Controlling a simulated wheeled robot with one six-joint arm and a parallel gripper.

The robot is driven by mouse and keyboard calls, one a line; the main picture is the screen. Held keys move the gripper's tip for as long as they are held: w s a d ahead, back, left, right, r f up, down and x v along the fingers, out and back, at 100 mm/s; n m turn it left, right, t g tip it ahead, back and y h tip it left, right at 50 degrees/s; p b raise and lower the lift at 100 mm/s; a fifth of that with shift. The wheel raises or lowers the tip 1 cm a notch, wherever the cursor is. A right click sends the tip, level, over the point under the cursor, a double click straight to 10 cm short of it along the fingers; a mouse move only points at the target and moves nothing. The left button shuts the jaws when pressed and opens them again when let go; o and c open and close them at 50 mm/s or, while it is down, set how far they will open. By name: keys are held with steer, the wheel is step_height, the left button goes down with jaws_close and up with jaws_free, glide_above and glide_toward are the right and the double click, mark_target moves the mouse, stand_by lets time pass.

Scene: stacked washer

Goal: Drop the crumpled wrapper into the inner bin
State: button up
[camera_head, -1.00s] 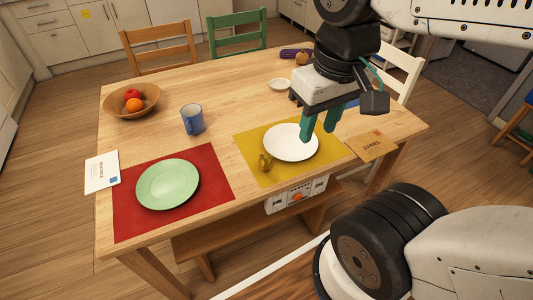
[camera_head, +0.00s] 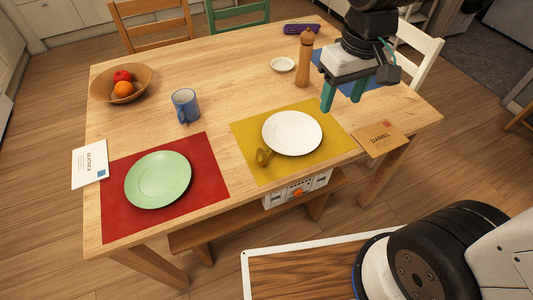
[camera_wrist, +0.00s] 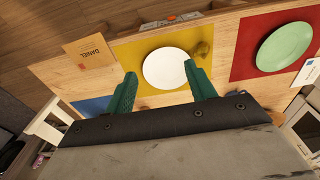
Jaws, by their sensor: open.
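A small crumpled olive-yellow piece (camera_head: 263,156), which looks like the wrapper, lies on the yellow placemat (camera_head: 247,133) at the left edge of the white plate (camera_head: 292,133). In the wrist view the crumpled piece (camera_wrist: 202,49) is at the right of the plate. My gripper (camera_head: 342,100) is open and empty, above the table and to the right of the plate in the head view. It is clear of the crumpled piece. In the wrist view its two green fingers (camera_wrist: 160,70) point toward the plate. I see no clear bin in these frames.
A wooden pepper mill (camera_head: 304,58) stands near my gripper. A "DANIEL" card (camera_head: 381,139) lies at the right front edge. A green plate (camera_head: 158,180), blue mug (camera_head: 186,106) and fruit bowl (camera_head: 121,84) stand left. A white box with an orange knob (camera_head: 297,192) sits below the table edge.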

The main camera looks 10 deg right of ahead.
steer(key=w+a+f+n, duration=0.3)
steer(key=w+a+f, duration=0.3)
steer(key=a+f, duration=0.25)
steer(key=n, duration=0.1)
glide_above(264, 150)
steer(key=shift+g, duration=0.4)
step_height(264, 150, down, 8)
steer(key=shift+w+f, duration=0.1)
steer(key=shift+w, duration=0.05)
steer(key=shift+n, duration=0.3)
steer(key=f, duration=0.8)
steer(key=shift+s+f, duration=0.2)
steer(key=shift+f, duration=0.05)
steer(key=c, duration=0.8)
steer(key=shift+r, duration=0.1)
